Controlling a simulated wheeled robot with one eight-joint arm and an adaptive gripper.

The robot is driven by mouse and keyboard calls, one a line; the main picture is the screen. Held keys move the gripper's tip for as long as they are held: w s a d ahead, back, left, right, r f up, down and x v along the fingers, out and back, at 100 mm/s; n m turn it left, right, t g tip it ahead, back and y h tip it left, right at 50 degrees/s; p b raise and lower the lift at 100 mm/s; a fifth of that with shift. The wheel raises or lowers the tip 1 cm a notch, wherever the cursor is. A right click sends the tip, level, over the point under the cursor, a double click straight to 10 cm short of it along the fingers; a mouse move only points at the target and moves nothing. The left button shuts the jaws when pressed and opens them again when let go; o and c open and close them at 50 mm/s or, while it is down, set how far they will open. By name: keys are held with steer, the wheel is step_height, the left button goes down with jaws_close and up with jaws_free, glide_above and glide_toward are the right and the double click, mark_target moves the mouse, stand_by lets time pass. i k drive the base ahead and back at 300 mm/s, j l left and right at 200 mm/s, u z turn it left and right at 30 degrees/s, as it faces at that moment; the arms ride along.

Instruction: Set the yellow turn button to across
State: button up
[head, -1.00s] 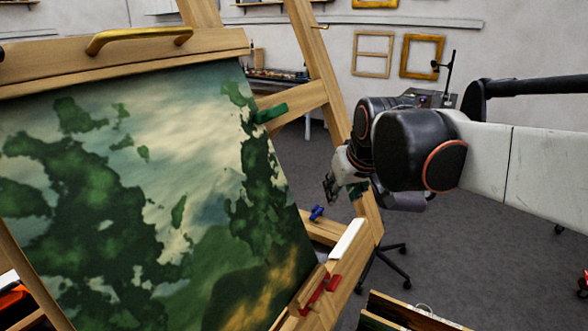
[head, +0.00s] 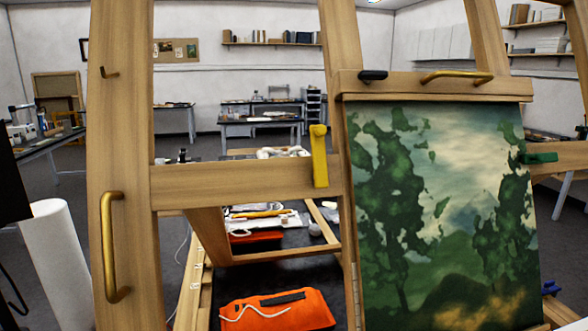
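The yellow turn button (head: 319,158) is on the wooden easel frame, at the right end of the crossbar (head: 240,184), just left of the painting. Its long body stands upright, with a knob-like top end above the bar's upper edge. The painting (head: 440,215), a green landscape, is to its right on a hinged panel. My gripper is not in the current head view, so its state and its distance from the button do not show.
A brass handle (head: 114,246) is on the left post. A green turn button (head: 540,158) is at the painting's right edge, and a black one (head: 373,76) is above it. An orange pouch (head: 275,310) lies below the crossbar. A white roll (head: 58,262) stands at left.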

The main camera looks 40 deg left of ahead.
mark_target(317, 132)
steer(key=u, duration=1.65)
